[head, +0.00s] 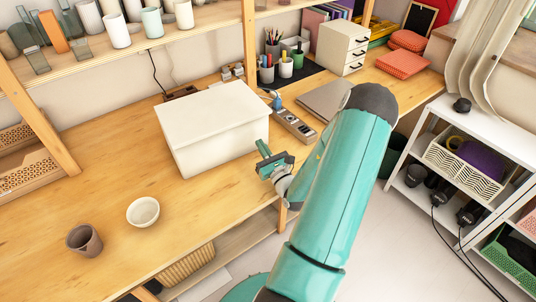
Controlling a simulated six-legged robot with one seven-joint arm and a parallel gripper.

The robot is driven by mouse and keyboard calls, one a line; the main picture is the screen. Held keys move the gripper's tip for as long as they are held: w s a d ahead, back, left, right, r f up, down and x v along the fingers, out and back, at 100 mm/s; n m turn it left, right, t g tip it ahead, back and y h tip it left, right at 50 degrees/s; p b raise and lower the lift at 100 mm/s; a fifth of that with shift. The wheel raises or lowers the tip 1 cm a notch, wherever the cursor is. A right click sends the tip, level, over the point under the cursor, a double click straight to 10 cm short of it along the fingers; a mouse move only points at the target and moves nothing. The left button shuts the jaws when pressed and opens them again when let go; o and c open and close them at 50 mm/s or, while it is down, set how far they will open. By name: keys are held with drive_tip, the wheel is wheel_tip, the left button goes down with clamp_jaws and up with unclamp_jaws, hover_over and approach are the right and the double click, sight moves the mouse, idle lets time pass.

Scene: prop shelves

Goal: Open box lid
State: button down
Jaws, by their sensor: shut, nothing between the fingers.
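A white box (212,130) stands on the wooden table, its lid (205,105) down and closed. My gripper (262,148) is just off the box's right front corner, near the table's front edge. It is shut and empty. I cannot tell whether its fingertips touch the box. My teal arm reaches in from the lower right and hides part of the table edge and floor.
A white bowl (143,212) and a brown cup (84,240) stand on the table at the front left. A power strip (293,125) lies right of the box. A shelf with cups (117,30) runs above the back. The table left of the box is clear.

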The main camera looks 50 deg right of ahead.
drive_tip(key=x, duration=0.3)
drive_tip(key=shift+w+d+r, duration=0.15)
drive_tip(key=shift+w, duration=0.1)
wheel_tip(320, 180, up, 4)
drive_tip(key=shift+w+r, duration=0.1)
drive_tip(key=shift+w, duration=0.05)
drive_tip(key=shift+d, duration=0.15)
